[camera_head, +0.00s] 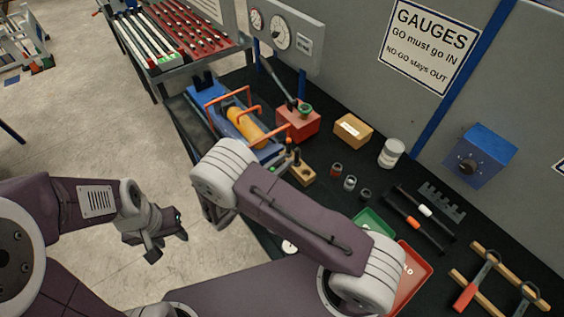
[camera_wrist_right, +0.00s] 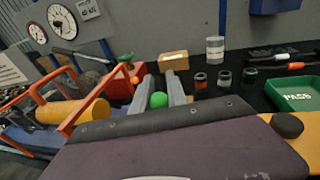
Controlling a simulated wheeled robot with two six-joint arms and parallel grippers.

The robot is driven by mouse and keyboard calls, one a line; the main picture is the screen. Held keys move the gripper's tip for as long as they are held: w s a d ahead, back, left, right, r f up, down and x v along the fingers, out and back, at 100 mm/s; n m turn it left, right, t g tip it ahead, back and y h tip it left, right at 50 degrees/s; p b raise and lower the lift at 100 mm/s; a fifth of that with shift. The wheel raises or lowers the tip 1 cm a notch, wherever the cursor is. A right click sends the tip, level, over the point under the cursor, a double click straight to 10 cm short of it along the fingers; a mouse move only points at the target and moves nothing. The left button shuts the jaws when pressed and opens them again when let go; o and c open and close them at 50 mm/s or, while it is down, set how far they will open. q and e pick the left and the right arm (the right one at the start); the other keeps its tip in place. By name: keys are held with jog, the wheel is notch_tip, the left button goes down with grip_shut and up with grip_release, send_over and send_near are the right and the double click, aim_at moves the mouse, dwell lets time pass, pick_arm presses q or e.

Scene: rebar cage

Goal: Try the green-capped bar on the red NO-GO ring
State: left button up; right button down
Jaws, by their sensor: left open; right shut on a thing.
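The red-handled ring gauge (camera_head: 466,297), the red NO-GO ring, lies across wooden rails at the right of the bench in the head view. Its ring end points away toward the wall. My right gripper (camera_wrist_right: 161,92) is shut on the green-capped bar, whose round green cap (camera_wrist_right: 158,100) shows between its two grey fingers in the right wrist view. The rest of the bar is hidden. In the head view my right arm hides the gripper and the bar. My left gripper (camera_head: 168,241) is open and empty, left of the bench over the floor.
The bench carries a blue machine with an orange cylinder (camera_head: 243,126), a red box (camera_head: 297,122), a cardboard box (camera_head: 353,130), a white can (camera_head: 391,153) and several small jars. A green tray (camera_wrist_right: 292,92) and a red tray (camera_head: 412,272) are nearby. A second ring gauge (camera_head: 530,289) lies right.

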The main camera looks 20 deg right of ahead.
pick_arm(q)
jog(key=shift+f+b, duration=0.8)
jog(key=shift+f, duration=0.05)
pick_arm(e)
jog(key=shift+f, duration=1.1)
jog(key=c, duration=1.3)
grip_release()
jog(key=shift+o, duration=0.2)
jog(key=shift+a, duration=0.1)
